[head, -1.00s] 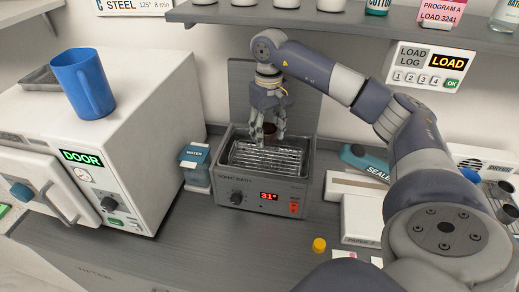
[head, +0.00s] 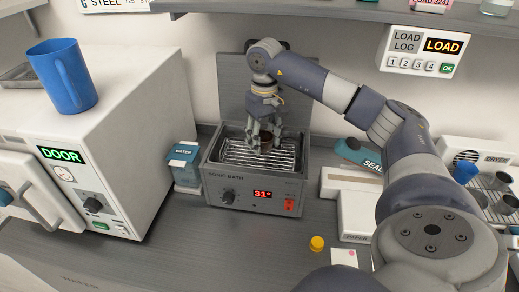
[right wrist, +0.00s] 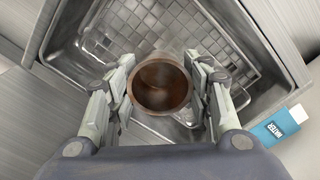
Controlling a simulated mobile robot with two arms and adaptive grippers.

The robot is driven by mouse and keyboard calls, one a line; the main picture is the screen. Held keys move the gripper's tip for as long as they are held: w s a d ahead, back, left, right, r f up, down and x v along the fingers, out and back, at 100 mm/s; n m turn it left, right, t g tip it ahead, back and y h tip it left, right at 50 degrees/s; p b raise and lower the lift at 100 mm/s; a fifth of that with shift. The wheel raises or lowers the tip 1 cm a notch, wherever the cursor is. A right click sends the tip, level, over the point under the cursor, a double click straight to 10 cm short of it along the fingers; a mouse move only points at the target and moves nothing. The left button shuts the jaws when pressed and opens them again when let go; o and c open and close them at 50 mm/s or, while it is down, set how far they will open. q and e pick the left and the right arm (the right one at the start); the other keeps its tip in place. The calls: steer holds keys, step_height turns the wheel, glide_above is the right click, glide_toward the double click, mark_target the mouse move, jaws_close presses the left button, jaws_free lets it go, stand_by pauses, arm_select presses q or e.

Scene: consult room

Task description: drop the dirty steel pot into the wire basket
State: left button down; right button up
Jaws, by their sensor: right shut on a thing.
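The dirty steel pot (right wrist: 160,84), brown-stained inside, is between the fingers of my right gripper (head: 265,138), which is shut on it. It also shows small and partly hidden by the fingers in the head view (head: 266,137). The wire basket (head: 240,155) sits inside the sonic bath (head: 225,192), a grey steel tank with a red 31° display. The right wrist view shows the basket mesh (right wrist: 150,30) beneath and around the pot. My left gripper is not in view.
A white sterilizer (head: 110,110) with a blue mug (head: 62,75) on top stands at left. White boxes (head: 350,210), a sealer (head: 358,152) and a dryer rack (head: 495,185) are at right. A shelf (head: 330,12) runs above.

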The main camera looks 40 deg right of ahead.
steer(key=o, duration=1.2)
steer(key=shift+c, duration=0.2)
